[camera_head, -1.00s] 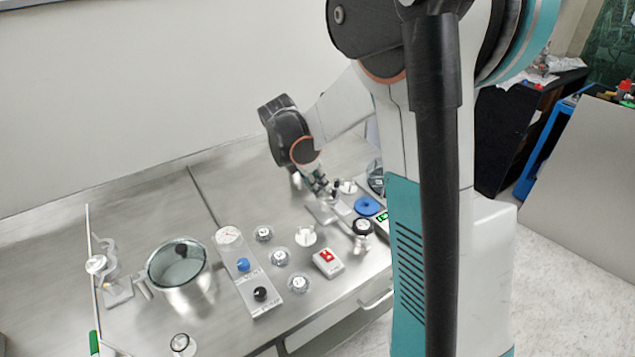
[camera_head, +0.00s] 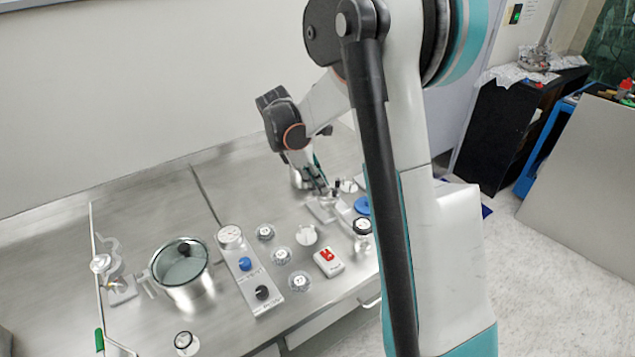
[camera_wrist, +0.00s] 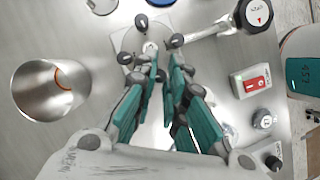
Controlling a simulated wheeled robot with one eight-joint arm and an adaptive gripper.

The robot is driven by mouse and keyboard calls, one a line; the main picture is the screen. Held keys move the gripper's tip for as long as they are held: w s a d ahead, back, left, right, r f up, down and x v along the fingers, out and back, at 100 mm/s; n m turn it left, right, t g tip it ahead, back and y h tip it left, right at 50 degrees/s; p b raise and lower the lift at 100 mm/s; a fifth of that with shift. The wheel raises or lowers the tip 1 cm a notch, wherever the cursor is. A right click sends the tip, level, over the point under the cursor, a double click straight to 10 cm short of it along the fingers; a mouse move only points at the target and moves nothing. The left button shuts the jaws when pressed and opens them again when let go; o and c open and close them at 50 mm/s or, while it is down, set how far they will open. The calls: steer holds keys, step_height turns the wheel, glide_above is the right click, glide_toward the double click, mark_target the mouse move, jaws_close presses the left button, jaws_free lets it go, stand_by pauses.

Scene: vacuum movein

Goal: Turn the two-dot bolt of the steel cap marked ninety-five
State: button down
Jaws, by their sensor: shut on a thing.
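In the wrist view a square steel cap plate (camera_wrist: 124,50) carries black-headed bolts, one at its far corner (camera_wrist: 141,21) and one at its left corner (camera_wrist: 126,57). The ninety-five mark and the dots are too small to read. My gripper (camera_wrist: 166,62) reaches over the plate's near edge. Its fingers are close together around a dark bolt head (camera_wrist: 160,75), mostly hidden between them. In the head view my gripper (camera_head: 321,190) is low over the same plate (camera_head: 321,210), and the fingertips are partly hidden.
A steel cup (camera_wrist: 45,92) stands left of the gripper in the wrist view. A steel arm with a black gauge-like knob (camera_wrist: 257,13) lies to the right.

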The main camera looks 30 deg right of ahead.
stand_by(0.3)
steer(key=c, duration=1.9)
jaws_free()
steer(key=v, duration=1.2)
steer(key=shift+w, duration=0.1)
